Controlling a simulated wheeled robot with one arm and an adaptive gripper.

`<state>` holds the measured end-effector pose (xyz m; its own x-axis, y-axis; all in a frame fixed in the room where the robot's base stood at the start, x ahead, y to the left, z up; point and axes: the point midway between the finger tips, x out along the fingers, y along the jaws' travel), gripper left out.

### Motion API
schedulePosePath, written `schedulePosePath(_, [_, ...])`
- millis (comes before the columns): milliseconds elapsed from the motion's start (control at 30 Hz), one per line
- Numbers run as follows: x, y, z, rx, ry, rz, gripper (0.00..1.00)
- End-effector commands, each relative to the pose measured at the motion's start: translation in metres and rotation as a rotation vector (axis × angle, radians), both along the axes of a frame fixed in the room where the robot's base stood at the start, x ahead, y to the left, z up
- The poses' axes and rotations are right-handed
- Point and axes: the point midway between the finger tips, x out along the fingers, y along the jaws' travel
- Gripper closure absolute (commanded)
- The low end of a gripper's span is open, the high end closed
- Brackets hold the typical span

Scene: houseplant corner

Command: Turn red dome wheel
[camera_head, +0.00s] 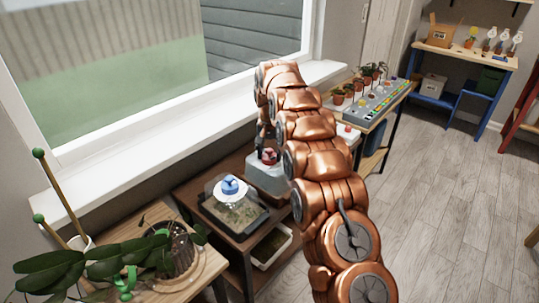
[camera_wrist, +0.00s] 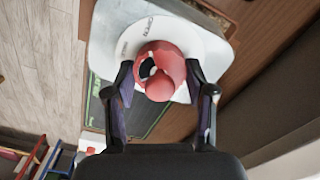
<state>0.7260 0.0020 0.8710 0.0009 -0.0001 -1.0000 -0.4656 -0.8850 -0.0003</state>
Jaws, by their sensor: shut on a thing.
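The red wheel (camera_wrist: 163,64) sits on top of a whitish dome (camera_wrist: 205,45) and fills the middle of the wrist view. My gripper (camera_wrist: 160,78) has its two dark fingers on opposite sides of the wheel and is shut on it. In the head view the red wheel (camera_head: 269,156) shows small on the dome (camera_head: 266,176), beside my copper arm. My arm hides the right part of that dome in the head view.
A second clear dome with a blue wheel (camera_head: 230,186) stands on a tray to the left on the dark shelf (camera_head: 190,193). A leafy plant (camera_head: 50,270) is at lower left. Potted seedlings (camera_head: 370,72) stand at the back by the window. The wooden floor (camera_head: 450,200) at right is clear.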

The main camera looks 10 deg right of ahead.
Motion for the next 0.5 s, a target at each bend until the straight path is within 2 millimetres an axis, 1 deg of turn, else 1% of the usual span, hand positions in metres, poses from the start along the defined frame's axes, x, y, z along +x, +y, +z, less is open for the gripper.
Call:
schedulePosePath(200, [0.0,-0.0001,-0.0003,0.0,0.0,-0.049,0.8])
schedulePosePath(500, [-0.0001,-0.0002,-0.0001,0.0,0.0,-0.061,0.8])
